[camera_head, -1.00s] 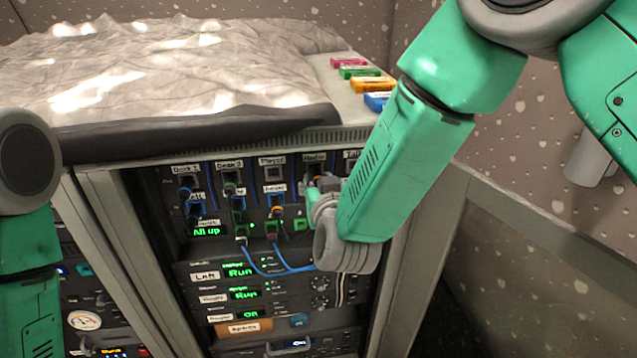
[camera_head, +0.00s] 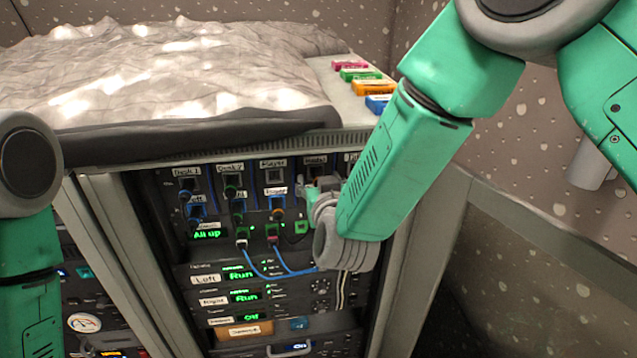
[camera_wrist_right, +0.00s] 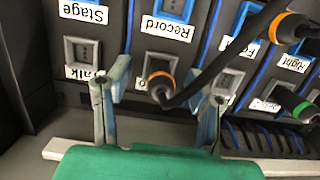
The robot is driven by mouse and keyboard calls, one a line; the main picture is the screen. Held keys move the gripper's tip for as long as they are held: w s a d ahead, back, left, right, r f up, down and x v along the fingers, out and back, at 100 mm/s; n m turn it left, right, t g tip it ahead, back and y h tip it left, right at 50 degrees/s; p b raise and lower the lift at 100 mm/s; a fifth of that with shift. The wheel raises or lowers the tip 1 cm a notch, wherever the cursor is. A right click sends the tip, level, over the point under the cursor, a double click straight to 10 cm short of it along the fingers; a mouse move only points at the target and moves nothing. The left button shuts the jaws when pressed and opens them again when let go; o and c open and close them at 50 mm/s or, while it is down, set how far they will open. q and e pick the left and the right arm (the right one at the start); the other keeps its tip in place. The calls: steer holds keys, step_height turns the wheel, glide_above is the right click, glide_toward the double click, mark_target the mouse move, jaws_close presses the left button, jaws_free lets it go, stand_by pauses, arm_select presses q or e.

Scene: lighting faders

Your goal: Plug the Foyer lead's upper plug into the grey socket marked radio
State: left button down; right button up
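The Foyer lead's orange-ringed upper plug (camera_wrist_right: 160,85) stands at the grey radio socket (camera_wrist_right: 150,68) and appears to be in it; how deep is hard to tell. Its label is partly covered in the wrist view. The lead's dark cable (camera_wrist_right: 212,62) runs to the orange-ringed lower plug (camera_wrist_right: 288,27), which also shows in the head view (camera_head: 277,213). My right gripper (camera_wrist_right: 165,88) is open, its fingers apart on both sides of the upper plug, seemingly not touching it. In the head view the right gripper (camera_head: 322,188) hides most of that plug. My left gripper is out of view.
The talk socket (camera_wrist_right: 82,50) is empty beside the left finger in the wrist view. A green-ringed plug (camera_wrist_right: 304,108) stands at the right. Blue leads (camera_head: 262,268) hang below the patch rows. A crumpled cover (camera_head: 170,75) lies on the rack top.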

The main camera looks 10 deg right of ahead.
steer(key=shift+s, duration=0.1)
steer(key=shift+s+r, duration=0.1)
steer(key=shift+s, duration=0.1)
steer(key=s+r, duration=0.2)
steer(key=s, duration=0.9)
steer(key=s+d+f+g+p, duration=0.1)
steer(key=s+d+f+g, duration=0.35)
steer(key=f, duration=0.55)
steer(key=s+d+f+g, duration=0.3)
steer(key=s+d+f, duration=0.3)
steer(key=f, duration=0.4)
steer(key=s+d+f+g, duration=0.4)
steer(key=s, duration=0.5)
steer(key=s+d+f+g, duration=0.4)
steer(key=s+d, duration=0.1)
steer(key=s, duration=0.4)
steer(key=shift+s+d+f+h+p, duration=0.25)
steer(key=shift+s+f+h+p, duration=0.1)
steer(key=shift+p, duration=0.1)
steer(key=shift+w, duration=0.15)
